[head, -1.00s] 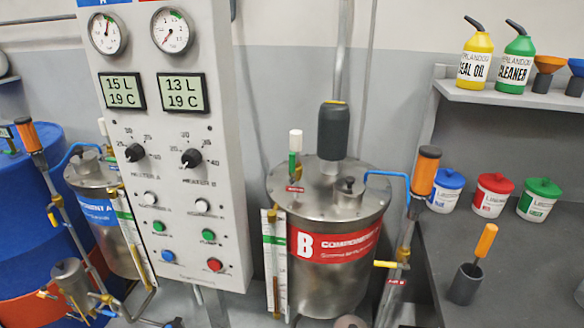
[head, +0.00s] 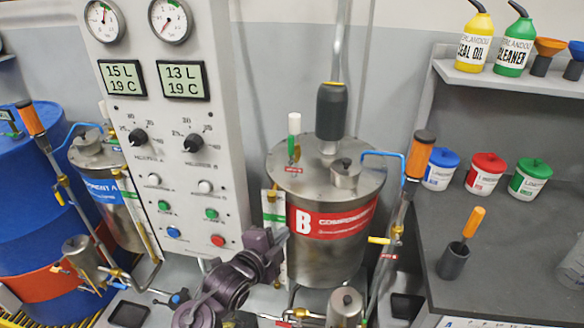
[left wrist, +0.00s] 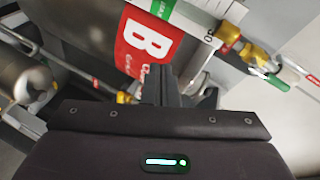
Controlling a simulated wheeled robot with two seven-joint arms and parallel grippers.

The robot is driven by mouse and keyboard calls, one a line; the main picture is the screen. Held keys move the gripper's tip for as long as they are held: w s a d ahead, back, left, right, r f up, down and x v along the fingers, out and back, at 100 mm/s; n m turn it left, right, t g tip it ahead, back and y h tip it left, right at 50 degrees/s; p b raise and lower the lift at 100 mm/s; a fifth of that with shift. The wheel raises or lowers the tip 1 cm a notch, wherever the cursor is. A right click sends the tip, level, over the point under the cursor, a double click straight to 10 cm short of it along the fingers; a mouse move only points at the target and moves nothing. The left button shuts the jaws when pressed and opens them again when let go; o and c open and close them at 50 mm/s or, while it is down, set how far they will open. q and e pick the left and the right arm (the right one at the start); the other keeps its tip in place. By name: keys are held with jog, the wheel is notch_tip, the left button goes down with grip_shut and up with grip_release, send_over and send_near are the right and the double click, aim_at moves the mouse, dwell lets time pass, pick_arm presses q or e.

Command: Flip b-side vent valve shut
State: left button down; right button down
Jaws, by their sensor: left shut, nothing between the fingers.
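The B tank (head: 320,262) is a steel vessel with a red B label (head: 330,222). On its lid stands a white and green breather (head: 294,128); a small fitting (head: 293,158) and a red tag (head: 292,170) sit at its base. I take this for the vent valve; its lever position is too small to tell. My left gripper (head: 278,238) is in front of the tank, below the lid, apart from the breather. In the left wrist view its dark fingers (left wrist: 168,88) are shut and empty, pointing toward the B label (left wrist: 140,42). My right gripper is out of view.
The control cabinet (head: 180,130) stands left of the tank. A sight gauge (head: 270,210) runs beside the tank front. A blue hose (head: 382,154) and an orange-handled pipe (head: 418,155) stand at its right. Brass fittings (left wrist: 240,42) show in the wrist view. Space above the lid's front is clear.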

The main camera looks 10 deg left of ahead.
aim_at(292, 155)
pick_arm(q)
jog(key=s+r+m+t, duration=0.1)
jog(key=r+m, duration=0.1)
jog(key=r, duration=0.6)
jog(key=s+r+m+t+h, duration=0.1)
jog(key=s+r+m, duration=0.1)
jog(key=r, duration=0.6)
jog(key=shift+d+r+t+h+p, duration=0.3)
jog(key=shift+d+r+t+p, duration=0.05)
jog(key=shift+d+t, duration=0.1)
jog(key=w+p, duration=0.5)
jog(key=w, duration=0.6)
jog(key=shift+w, duration=0.3)
jog(key=shift+w, duration=0.1)
